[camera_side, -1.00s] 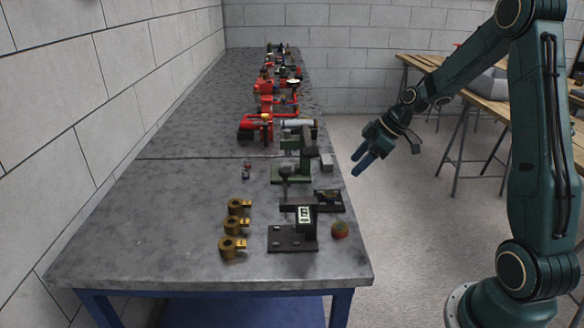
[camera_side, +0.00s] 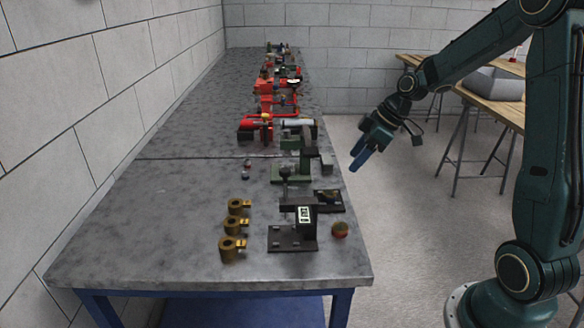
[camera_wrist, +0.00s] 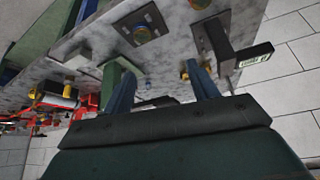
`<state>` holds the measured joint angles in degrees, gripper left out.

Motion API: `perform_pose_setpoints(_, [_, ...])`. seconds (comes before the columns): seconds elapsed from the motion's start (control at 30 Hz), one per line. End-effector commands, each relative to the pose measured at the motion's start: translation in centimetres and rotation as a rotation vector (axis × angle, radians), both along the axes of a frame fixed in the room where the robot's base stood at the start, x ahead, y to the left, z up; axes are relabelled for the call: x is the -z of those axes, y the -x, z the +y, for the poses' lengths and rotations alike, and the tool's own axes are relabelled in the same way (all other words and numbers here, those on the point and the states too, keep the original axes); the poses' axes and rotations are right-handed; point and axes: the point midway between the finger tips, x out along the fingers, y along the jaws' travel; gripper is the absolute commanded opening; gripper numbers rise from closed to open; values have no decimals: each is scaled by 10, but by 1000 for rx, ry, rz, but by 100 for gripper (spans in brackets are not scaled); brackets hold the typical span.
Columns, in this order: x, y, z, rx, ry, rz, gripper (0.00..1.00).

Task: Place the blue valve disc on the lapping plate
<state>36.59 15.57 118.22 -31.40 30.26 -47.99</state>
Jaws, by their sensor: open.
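My gripper (camera_side: 360,157) is open and empty, beyond the right edge of the bench and above the floor, with its blue fingers pointing down and left. In the wrist view, both fingers (camera_wrist: 163,88) are apart with the bench behind them. A small bluish piece (camera_wrist: 148,83) shows between the fingers on the bench; it may be the blue valve disc, but it is too small to be sure. A dark square plate (camera_wrist: 131,22) with a round centre lies near the bench edge, also in the side view (camera_side: 338,207); I cannot tell if it is the lapping plate.
A black stand (camera_side: 293,238) and a round reddish-brown object (camera_side: 340,229) are near the bench's front right. Brass rings (camera_side: 232,246) stand left of it. A green device (camera_side: 290,172) and red pump parts (camera_side: 257,127) are farther back. The bench's left front is clear.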

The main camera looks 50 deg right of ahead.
Motion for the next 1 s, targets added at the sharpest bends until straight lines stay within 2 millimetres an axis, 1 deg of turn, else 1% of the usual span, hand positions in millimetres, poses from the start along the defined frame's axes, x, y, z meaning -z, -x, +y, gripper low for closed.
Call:
perform_pose_setpoints(0.03, [-11, 4, 12, 7, 12, 5, 59])
perform_pose_setpoints(0.2, [-39, 25, 44, 64, 42, 36, 59])
perform_pose_setpoints(0.37, [-61, 51, 71, 129, 63, 55, 59])
perform_pose_setpoints(0.5, [-77, 75, 92, 190, 76, 59, 59])
perform_pose_setpoints(0.67, [-91, 107, 112, 264, 81, 57, 59])
perform_pose_setpoints(0.8, [-100, 136, 126, 334, 76, 48, 59])
perform_pose_setpoints(1.0, [-105, 177, 138, 435, 51, 31, 59])
